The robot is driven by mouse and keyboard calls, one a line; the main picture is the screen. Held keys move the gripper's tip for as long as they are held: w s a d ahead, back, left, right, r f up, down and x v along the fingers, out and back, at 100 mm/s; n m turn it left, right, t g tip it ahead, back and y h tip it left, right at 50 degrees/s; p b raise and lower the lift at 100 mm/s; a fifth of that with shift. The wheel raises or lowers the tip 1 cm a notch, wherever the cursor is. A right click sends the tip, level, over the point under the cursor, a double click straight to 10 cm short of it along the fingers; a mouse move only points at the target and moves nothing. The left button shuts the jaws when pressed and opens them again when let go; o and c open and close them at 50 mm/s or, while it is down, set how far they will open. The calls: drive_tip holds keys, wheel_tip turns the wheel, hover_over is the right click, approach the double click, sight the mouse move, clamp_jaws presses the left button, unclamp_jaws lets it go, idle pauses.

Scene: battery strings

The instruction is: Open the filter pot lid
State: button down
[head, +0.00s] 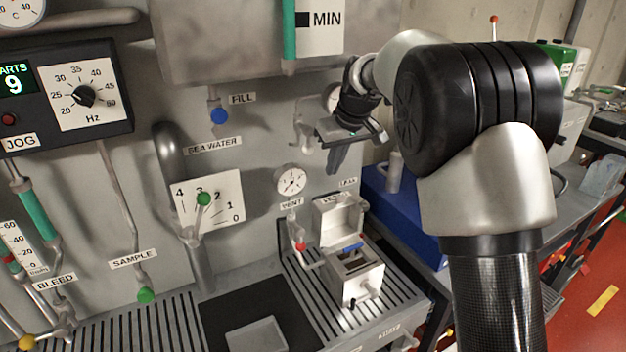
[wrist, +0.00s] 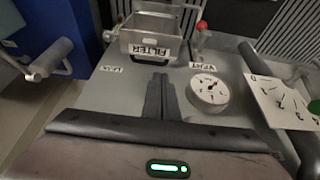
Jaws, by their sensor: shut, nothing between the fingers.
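The filter pot (head: 357,284) is a pale metal box on the slatted bench by the panel. Its lid (head: 338,218) stands raised at the back, and the top of the box is open. A blue bar (head: 347,247) and a dark cavity show inside. In the wrist view the pot's frame-like top (wrist: 150,22) is at the upper middle, with a FILTER label (wrist: 150,49). My gripper (head: 335,168) is above the pot, near the panel and clear of the lid. Its fingers are together and empty, and they also show in the wrist view (wrist: 160,80).
A red-tipped vent lever (head: 301,247) stands just left of the pot, below a round gauge (head: 291,180). A plate with a green-knobbed lever (head: 204,199) is further left. A blue box (head: 405,215) lies to the right.

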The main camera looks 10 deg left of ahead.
drive_tip(key=p+x, duration=0.1)
drive_tip(key=x, duration=0.9)
drive_tip(key=shift+w+a+f, duration=0.2)
drive_tip(key=shift+a+f, duration=0.05)
